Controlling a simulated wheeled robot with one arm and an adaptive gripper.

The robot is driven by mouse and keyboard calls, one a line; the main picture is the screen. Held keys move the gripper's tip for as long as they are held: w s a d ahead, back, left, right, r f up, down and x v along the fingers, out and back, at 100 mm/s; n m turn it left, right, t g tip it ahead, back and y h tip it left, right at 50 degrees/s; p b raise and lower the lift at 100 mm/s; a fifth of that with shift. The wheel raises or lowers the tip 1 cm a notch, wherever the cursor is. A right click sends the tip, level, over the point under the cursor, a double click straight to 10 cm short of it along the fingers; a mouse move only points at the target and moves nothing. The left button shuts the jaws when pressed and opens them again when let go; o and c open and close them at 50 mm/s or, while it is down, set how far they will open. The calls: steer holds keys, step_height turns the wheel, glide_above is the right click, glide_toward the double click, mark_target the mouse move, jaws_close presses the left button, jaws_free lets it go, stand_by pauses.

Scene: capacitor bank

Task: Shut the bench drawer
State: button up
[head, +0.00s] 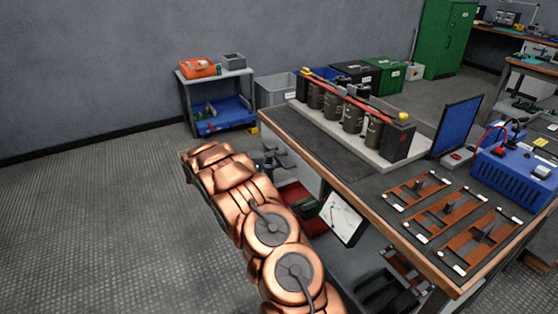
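The bench (420,256) has a dark top with a wooden edge and stands right of my copper-coloured arm. My arm covers much of the bench's left side, so I cannot make out the drawer clearly or tell how far open it is. A brown edge (186,166) shows just left of my arm's far end; I cannot tell whether it belongs to the drawer.
A capacitor bank (352,122), wooden fixtures (447,212) and a blue power unit (515,172) stand on the bench. A tablet-like panel (342,218) hangs at its side. A small cart (218,108) stands beyond my arm. The floor (90,220) at left is clear.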

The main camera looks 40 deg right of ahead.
steer(key=shift+a, duration=0.15)
steer(key=v, duration=1.2)
stand_by(0.3)
steer(key=s+a+r+g+y+p, duration=0.1)
steer(key=s+a+r+y+p, duration=0.4)
steer(key=s+r, duration=0.55)
steer(key=s+a+r+y+p, duration=0.1)
steer(key=s+a+r+p, duration=0.2)
steer(key=s+r+p, duration=0.6)
steer(key=s+a+r+n+t+y+p, duration=0.1)
steer(key=s+a+r+y+p, duration=0.3)
steer(key=s+a, duration=0.7)
steer(key=s+a+r+n+t+y+p, duration=0.2)
steer(key=s+a+r+y+p, duration=0.3)
steer(key=s+a, duration=0.7)
step_height(320, 180, up, 4)
steer(key=shift+s+a+r+p, duration=0.2)
steer(key=shift+s+a+p, duration=0.15)
steer(key=shift+s+p, duration=0.65)
steer(key=shift+w, duration=0.25)
